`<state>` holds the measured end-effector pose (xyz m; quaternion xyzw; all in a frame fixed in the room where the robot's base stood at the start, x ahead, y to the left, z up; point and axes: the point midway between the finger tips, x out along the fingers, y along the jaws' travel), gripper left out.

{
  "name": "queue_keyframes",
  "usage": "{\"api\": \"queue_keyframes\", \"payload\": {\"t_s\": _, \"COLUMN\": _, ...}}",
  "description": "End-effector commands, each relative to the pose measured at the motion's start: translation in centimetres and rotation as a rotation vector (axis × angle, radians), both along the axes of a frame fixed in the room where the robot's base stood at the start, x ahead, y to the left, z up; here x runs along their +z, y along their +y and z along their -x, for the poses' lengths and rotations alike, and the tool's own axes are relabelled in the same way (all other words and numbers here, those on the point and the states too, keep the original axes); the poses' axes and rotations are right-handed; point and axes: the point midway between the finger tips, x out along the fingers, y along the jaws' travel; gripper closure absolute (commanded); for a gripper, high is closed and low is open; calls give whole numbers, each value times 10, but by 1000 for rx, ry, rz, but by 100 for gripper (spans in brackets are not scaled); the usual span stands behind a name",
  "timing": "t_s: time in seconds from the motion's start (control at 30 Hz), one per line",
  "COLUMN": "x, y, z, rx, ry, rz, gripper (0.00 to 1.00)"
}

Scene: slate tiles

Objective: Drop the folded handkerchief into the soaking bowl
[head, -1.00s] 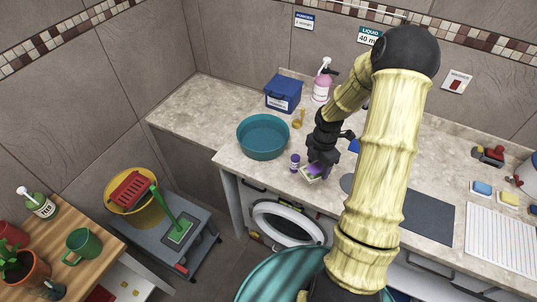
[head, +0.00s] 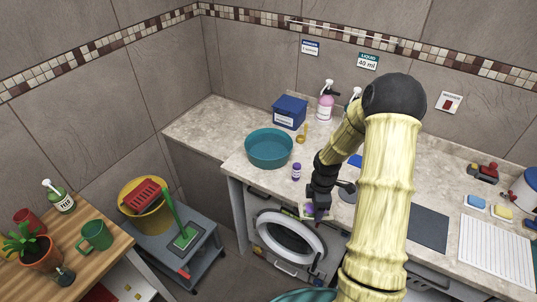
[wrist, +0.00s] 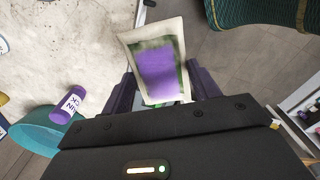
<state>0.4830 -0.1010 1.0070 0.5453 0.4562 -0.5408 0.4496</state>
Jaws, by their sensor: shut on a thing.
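The folded handkerchief (wrist: 158,72), cream-edged with green and purple, is pinched between the fingers of my gripper (wrist: 163,90). In the head view my gripper (head: 314,208) is low at the counter's front edge, above the washing machine, and the handkerchief is mostly hidden by it. The teal round soaking bowl (head: 268,150) stands on the counter, left of and behind my gripper. It also shows in part at the lower left of the wrist view (wrist: 36,130). The handkerchief is outside the bowl and clear of it.
A small purple bottle (head: 296,172) stands on the counter between bowl and gripper. A teal woven basket (wrist: 265,12) is below, off the counter. The counter left of the bowl is clear.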

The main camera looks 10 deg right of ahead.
Motion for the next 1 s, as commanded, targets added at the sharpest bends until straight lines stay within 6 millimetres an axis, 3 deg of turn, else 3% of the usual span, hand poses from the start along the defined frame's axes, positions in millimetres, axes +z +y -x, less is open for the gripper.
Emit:
{"api": "queue_keyframes", "payload": {"t_s": 0.27, "x": -19, "y": 21, "z": -4, "rx": -269, "ry": 6, "rz": -2, "gripper": 61}}
{"api": "queue_keyframes", "payload": {"t_s": 1.0, "x": -84, "y": 97, "z": -9, "rx": -1320, "ry": 9, "rz": 10, "gripper": 61}}
